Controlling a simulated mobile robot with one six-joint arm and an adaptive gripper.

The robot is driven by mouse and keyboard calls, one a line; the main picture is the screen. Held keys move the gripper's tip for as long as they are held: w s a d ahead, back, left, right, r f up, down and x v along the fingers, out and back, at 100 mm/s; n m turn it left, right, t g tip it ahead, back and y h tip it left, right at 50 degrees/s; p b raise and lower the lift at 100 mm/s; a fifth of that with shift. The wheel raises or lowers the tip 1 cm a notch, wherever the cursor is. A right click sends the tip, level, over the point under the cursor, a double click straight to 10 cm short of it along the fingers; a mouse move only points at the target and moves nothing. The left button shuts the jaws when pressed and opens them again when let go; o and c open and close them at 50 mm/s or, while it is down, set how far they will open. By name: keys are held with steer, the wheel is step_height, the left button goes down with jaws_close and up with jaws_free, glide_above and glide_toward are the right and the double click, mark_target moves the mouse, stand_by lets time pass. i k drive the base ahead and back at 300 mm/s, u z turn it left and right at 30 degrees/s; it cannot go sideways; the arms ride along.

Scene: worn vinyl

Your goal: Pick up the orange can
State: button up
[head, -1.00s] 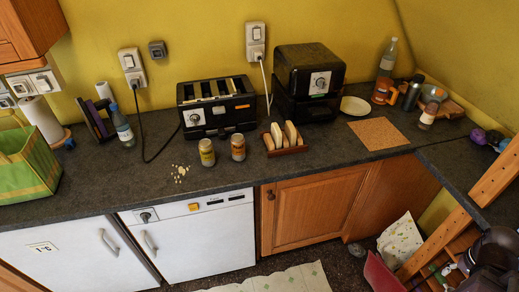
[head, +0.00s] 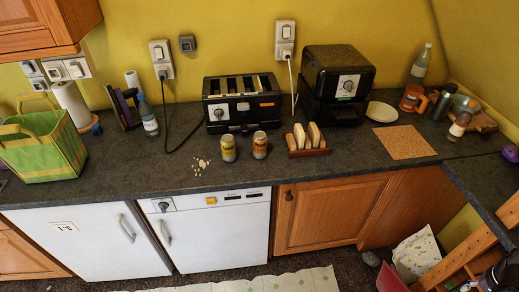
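Two small cans stand upright side by side on the dark counter (head: 330,172), in front of the black toaster. The right one, the orange can (head: 260,145), has an orange-brown label and a pale metal top. The left one is a similar can (head: 228,149) with a yellower label. A narrow gap separates them. My gripper is not in the head view.
The toaster (head: 241,103) stands behind the cans, a toast rack (head: 308,151) close to their right, and crumbs (head: 201,167) at front left. A green bag (head: 45,148) is far left. The counter front is mostly clear.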

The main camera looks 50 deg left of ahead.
mark_target(260, 138)
steer(key=i, duration=1)
steer(key=u, duration=3.65)
steer(key=i, duration=0.1)
steer(key=z, duration=1.65)
